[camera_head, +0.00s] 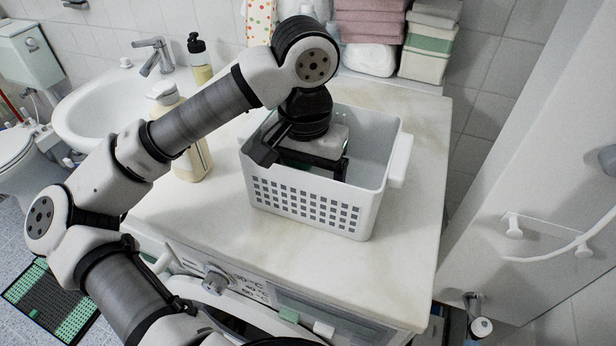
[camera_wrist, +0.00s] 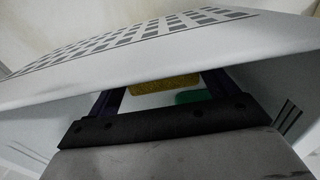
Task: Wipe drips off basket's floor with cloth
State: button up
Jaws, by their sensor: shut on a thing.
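The white basket (camera_head: 375,195) stands on the pale worktop, with a grid of square holes in its front wall. My gripper (camera_head: 313,164) reaches down inside it, and the front wall hides the fingertips in the head view. In the wrist view, a mustard-yellow piece (camera_wrist: 163,85), which looks like the cloth, shows between my two dark fingers, and my gripper is shut on it. A green patch (camera_wrist: 192,97) lies just beside it; I cannot tell what it is. The basket wall (camera_wrist: 200,50) crosses close in front of the wrist camera. Drips on the basket's floor cannot be made out.
A soap bottle (camera_head: 195,160) stands left of the basket, close to my arm. The worktop (camera_head: 410,245) is clear at the front right.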

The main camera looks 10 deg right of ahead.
jog(key=shift+d, duration=0.1)
jog(key=shift+s+d+b, duration=0.3)
jog(key=shift+s+d, duration=0.2)
jog(key=shift+d, duration=0.2)
jog(key=shift+s+d+b, duration=0.25)
jog(key=shift+s+d, duration=0.25)
jog(key=shift+d, duration=0.2)
jog(key=shift+r, duration=0.1)
jog(key=shift+r+p, duration=1.9)
jog(key=shift+r, duration=1.5)
